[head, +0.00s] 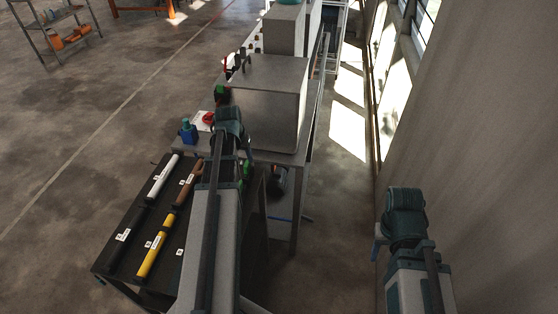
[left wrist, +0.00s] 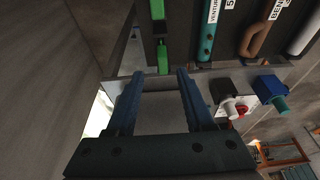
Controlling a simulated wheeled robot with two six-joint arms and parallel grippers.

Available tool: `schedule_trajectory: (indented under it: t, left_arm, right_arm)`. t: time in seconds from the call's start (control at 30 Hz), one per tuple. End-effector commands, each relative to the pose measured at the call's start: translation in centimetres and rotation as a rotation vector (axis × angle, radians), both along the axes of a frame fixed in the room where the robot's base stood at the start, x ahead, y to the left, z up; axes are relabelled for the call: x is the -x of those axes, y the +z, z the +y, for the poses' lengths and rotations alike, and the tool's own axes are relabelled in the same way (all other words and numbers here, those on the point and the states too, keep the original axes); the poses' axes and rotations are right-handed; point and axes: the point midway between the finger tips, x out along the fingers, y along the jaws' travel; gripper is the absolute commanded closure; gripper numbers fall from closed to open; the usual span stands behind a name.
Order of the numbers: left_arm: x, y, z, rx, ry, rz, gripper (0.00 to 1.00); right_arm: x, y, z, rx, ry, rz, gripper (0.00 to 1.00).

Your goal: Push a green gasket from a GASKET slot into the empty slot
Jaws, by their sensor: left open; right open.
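In the left wrist view, a bright green gasket (left wrist: 163,57) lies at the edge of the dark slotted rack (left wrist: 180,25), just beyond my fingertips. A second green piece (left wrist: 157,10) lies behind it in line. My left gripper (left wrist: 155,76) is open and empty, its two blue fingers apart. In the head view, a bit of green (head: 247,168) shows beside my left arm, which hides much of the rack (head: 112,245). My right gripper (head: 398,225) is at the right, away from the rack, its fingers barely seen. I cannot make out which slot is empty.
The rack also holds a white tube (head: 163,177), a brown bent part (head: 188,183), a black part (head: 131,226) and a yellow tube (head: 156,246). A teal part (left wrist: 207,40) lies right of the green ones. A blue bottle-like object (head: 188,131) and grey box (head: 265,100) stand beyond.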

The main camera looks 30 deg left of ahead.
Motion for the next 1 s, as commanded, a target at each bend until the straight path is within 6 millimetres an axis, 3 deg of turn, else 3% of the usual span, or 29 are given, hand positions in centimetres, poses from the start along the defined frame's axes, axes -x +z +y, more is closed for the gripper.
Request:
schedule_trajectory:
  t: [0.1, 0.47, 1.0]
  left_arm:
    - [0.3, -0.3, 1.3, -0.003, 0.016, -0.009, 0.47]
    - [0.1, -1.0, 1.4, -0.003, 0.016, -0.009, 0.47]
    - [-1.7, -7.1, 2.0, -0.004, 0.017, -0.009, 0.47]
  right_arm:
    - [0.0, -0.3, 0.0, 0.0, 0.001, 0.0, 0.5]
    - [0.0, -1.1, 0.0, 0.0, 0.001, 0.0, 0.5]
    - [0.0, -7.2, 0.0, 0.001, 0.002, 0.0, 0.5]
